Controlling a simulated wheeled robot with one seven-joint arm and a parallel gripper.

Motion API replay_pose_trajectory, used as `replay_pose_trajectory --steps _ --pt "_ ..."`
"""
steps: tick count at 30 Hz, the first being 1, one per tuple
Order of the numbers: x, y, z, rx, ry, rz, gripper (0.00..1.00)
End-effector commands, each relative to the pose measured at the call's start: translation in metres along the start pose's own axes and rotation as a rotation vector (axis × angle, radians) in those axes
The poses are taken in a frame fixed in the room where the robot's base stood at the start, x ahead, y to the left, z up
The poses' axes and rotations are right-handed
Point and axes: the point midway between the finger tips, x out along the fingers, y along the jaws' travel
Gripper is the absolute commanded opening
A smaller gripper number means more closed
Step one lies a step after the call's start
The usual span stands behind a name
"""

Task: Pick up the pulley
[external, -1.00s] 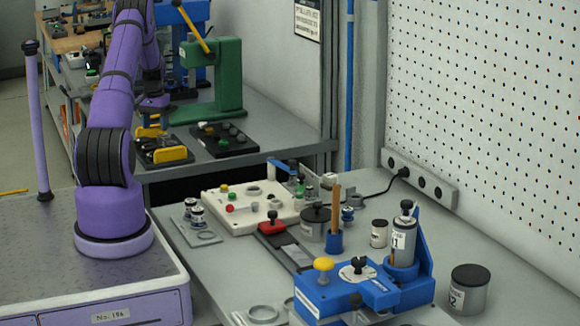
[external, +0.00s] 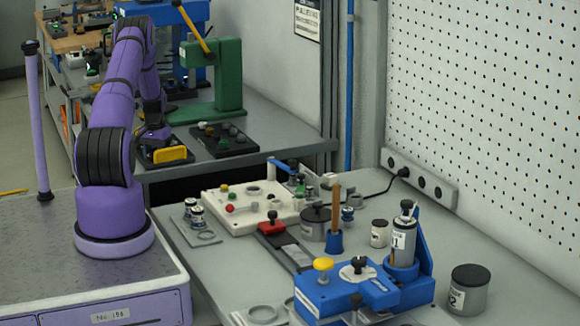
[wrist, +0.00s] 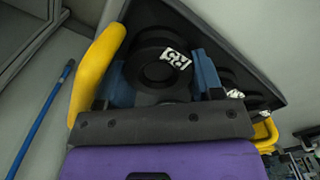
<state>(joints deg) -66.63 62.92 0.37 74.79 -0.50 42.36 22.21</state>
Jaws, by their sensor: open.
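A dark round piece with a stepped rim, a central hollow and a small white marked label, which looks like the pulley (wrist: 150,52), lies on a black tray (wrist: 262,62) in the wrist view. My gripper (wrist: 163,76) is open, with one blue-grey finger on each side of the piece. I cannot tell whether the fingers touch it. In the external view my gripper (external: 154,134) is low over the black tray on the back bench, and the pulley is hidden there.
A yellow bar (wrist: 98,72) stands close to the left finger; it shows as a yellow block (external: 169,154) in the external view. More dark labelled pieces (wrist: 233,94) lie to the right. A green press (external: 222,80) and a black tray of small parts (external: 224,139) stand nearby.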

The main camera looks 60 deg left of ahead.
Motion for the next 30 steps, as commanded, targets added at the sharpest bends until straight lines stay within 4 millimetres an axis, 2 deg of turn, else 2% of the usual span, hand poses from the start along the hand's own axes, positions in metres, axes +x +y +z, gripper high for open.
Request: replay_pose_trajectory --steps 5,9,10,17,20,30 --pt "0.000 0.000 0.000 0.000 0.001 -0.001 0.60" --pt "-0.001 0.000 0.000 0.000 0.001 -0.001 0.28" --pt "-0.001 0.000 0.000 0.000 0.001 -0.001 0.27" --pt "-0.002 0.000 -0.001 0.000 0.002 -0.001 0.27" --pt "-0.009 0.000 -0.001 0.000 0.003 -0.002 0.27" --pt "-0.067 0.000 -0.001 0.000 0.004 -0.002 0.27"
